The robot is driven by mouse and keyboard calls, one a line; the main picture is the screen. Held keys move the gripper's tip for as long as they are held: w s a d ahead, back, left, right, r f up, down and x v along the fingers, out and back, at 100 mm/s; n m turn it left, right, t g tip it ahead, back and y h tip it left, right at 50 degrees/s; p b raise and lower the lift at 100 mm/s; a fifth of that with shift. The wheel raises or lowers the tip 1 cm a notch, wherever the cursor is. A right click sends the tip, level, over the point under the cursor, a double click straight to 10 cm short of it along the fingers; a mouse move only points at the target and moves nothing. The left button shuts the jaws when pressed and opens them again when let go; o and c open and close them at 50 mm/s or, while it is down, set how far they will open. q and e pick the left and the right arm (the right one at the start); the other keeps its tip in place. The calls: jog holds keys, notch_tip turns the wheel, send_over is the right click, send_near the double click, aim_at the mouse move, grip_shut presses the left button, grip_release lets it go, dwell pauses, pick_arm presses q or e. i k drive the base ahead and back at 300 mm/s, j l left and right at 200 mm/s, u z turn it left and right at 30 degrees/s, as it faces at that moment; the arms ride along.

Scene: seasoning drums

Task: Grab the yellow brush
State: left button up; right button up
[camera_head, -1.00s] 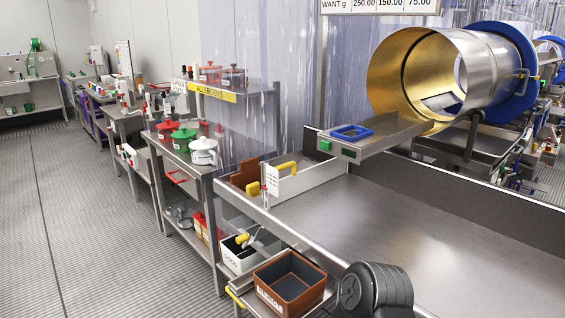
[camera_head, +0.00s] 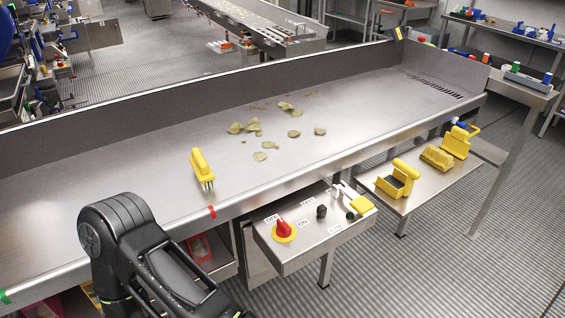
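A yellow-handled tool (camera_head: 201,166) with dark prongs or bristles at its lower end stands tilted on the steel table (camera_head: 340,105), near its front edge. Other yellow tools are on a lower side shelf at the right: one with a dark underside, perhaps a brush (camera_head: 398,180), a yellow block-like piece (camera_head: 437,157) and a yellow handled piece (camera_head: 460,140). I cannot tell for sure which of them is the brush. A black link of my own arm fills the lower left, below the tilted tool and apart from it. Neither gripper shows.
Several chip-like pieces (camera_head: 294,134) lie scattered mid-table. A control box (camera_head: 315,235) with a red knob (camera_head: 283,229) juts out below the front edge. A raised back wall (camera_head: 180,90) bounds the table. Its left and right surfaces are largely clear.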

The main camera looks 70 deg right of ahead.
aim_at(205, 175)
jog(key=z, duration=2.75)
